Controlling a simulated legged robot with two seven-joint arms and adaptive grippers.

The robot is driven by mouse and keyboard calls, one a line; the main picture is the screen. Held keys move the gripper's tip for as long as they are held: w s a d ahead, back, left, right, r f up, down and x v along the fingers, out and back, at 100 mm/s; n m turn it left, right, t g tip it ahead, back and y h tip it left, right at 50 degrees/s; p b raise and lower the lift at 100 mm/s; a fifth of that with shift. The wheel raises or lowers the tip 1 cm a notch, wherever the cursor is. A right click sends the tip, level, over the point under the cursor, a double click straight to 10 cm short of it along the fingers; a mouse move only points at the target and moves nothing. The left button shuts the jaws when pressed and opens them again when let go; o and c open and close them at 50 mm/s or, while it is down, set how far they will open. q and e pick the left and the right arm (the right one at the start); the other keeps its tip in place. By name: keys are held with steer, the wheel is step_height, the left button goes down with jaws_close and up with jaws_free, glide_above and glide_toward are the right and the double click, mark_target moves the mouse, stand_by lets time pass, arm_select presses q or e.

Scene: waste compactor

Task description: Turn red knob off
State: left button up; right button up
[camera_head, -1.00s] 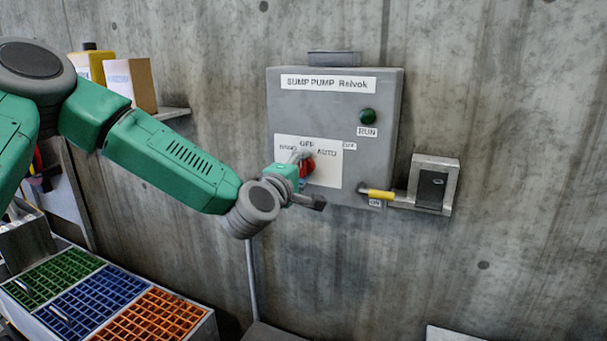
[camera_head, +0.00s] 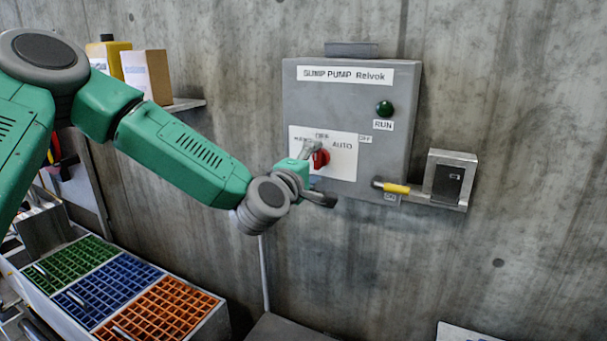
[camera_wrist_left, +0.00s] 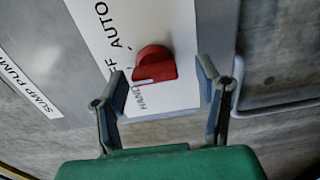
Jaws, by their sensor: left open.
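The red knob (camera_head: 321,159) sits on the white label plate of the grey sump pump box (camera_head: 300,102), among the HAND, OFF and AUTO marks. My left gripper (camera_head: 319,173) is open at the knob, one finger above it and the other below and in front. In the left wrist view the red knob (camera_wrist_left: 153,66) lies between and just beyond the two spread fingers of my left gripper (camera_wrist_left: 164,88). No clear contact shows. My right gripper is not in view.
A green RUN lamp (camera_head: 384,108) is on the box's upper right. A yellow-handled lever (camera_head: 396,188) and a metal switch housing (camera_head: 449,180) stick out at right. Colored grid bins (camera_head: 110,290) stand lower left. A shelf with a yellow bottle (camera_head: 107,58) and carton (camera_head: 147,75) is upper left.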

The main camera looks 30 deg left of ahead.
arm_select(q)
steer(key=s, duration=1)
steer(key=shift+s+d, duration=0.2)
steer(key=shift+s, duration=0.2)
steer(key=shift+f, duration=0.1)
